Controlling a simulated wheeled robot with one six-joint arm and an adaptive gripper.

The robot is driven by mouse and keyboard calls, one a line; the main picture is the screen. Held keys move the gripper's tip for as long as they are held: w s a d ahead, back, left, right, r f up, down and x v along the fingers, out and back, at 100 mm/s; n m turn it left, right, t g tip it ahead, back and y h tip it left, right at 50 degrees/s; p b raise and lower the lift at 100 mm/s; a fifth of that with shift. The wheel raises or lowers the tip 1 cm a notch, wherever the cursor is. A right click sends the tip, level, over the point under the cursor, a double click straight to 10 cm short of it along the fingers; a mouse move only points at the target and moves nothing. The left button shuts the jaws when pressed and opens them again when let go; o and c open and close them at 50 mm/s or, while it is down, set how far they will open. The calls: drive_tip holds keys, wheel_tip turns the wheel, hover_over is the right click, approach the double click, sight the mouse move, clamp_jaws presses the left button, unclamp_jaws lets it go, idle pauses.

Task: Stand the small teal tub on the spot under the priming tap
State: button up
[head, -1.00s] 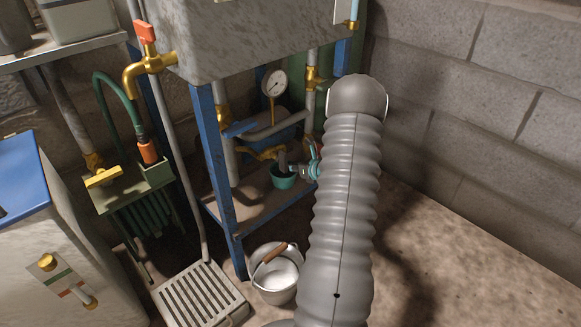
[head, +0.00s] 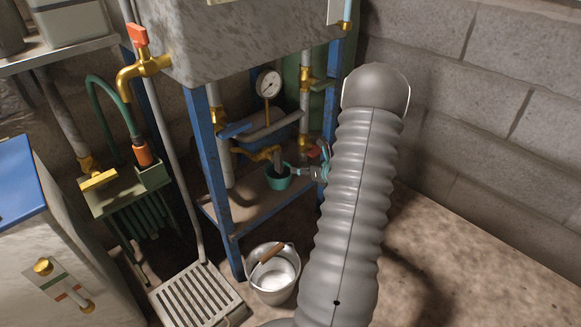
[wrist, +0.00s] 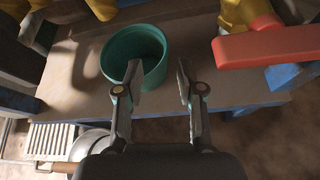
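The small teal tub (head: 278,180) stands upright on the lower shelf of the blue-framed stand. A brass tap (head: 262,153) and a short grey spout (head: 278,160) are just above it; I cannot tell whether the tub is exactly centred beneath. My gripper (head: 300,172) is to the right of the tub. In the wrist view the tub (wrist: 120,52) is up and left, and my gripper (wrist: 158,75) has its fingers spread with nothing between them. The left fingertip overlaps the tub's near wall in the picture; I cannot tell whether it touches. Any marked spot is hidden.
A red lever (wrist: 265,45) is close on the right in the wrist view. Blue stand legs (head: 219,180) flank the shelf (head: 262,205). A metal bucket (head: 272,275) and slatted grate (head: 196,297) are on the floor in front. Floor at right is clear.

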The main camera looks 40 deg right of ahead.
drive_tip(key=shift+v, duration=2.3)
